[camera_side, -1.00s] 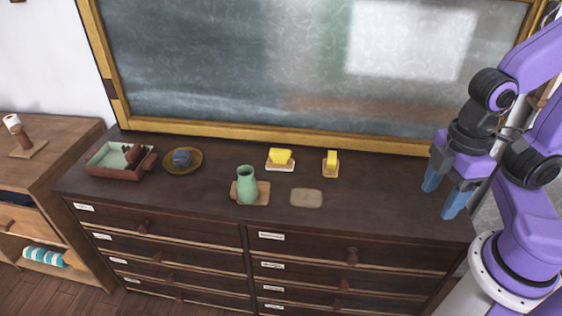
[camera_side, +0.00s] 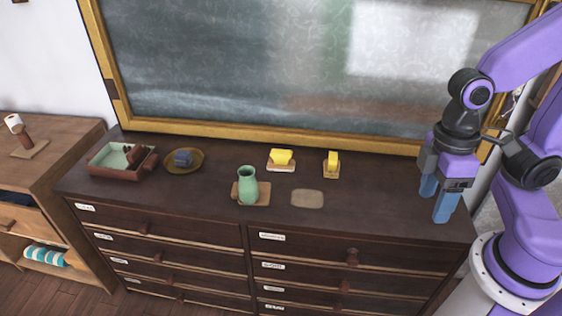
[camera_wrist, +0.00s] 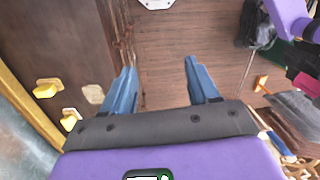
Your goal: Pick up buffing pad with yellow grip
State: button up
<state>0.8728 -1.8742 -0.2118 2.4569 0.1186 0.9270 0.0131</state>
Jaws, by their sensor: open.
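Two yellow-gripped pads lie on the dresser top near the blackboard. The left one (camera_side: 281,156) has a wide yellow grip on a pale base; the right one (camera_side: 332,160) has a narrower-looking yellow grip on a tan base. I cannot tell for sure which is the buffing pad. In the wrist view the left one (camera_wrist: 47,88) and right one (camera_wrist: 70,118) show at the left edge. My gripper (camera_side: 435,203) is open and empty, pointing down by the dresser's right end, well right of both pads. Its blue fingers (camera_wrist: 160,75) are apart in the wrist view.
A green vase (camera_side: 247,185) stands on a wooden coaster, beside a flat beige mat (camera_side: 307,198). The blackboard frame (camera_side: 300,140) borders the back. The dresser's right top is clear.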

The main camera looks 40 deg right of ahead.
jog(key=w+a+f+m+g+y, duration=0.2)
jog(key=w+a+m+g, duration=0.15)
jog(key=m, duration=0.25)
jog(key=m+t+y, duration=0.7)
jog(key=m+t, duration=0.7)
jog(key=m, duration=1.7)
send_over(286, 152)
jog(key=s+d, duration=1)
notch_tip(286, 152, down, 17)
jog(key=shift+r, duration=0.1)
jog(key=x, duration=1.1)
jog(key=shift+w+a, duration=0.15)
jog(key=shift+w, duration=0.15)
jog(key=x, duration=0.3)
jog(key=shift+w+a+r, duration=0.1)
jog(key=shift+w+a, duration=0.05)
jog(key=shift+a, duration=0.15)
jog(key=shift+x, duration=1)
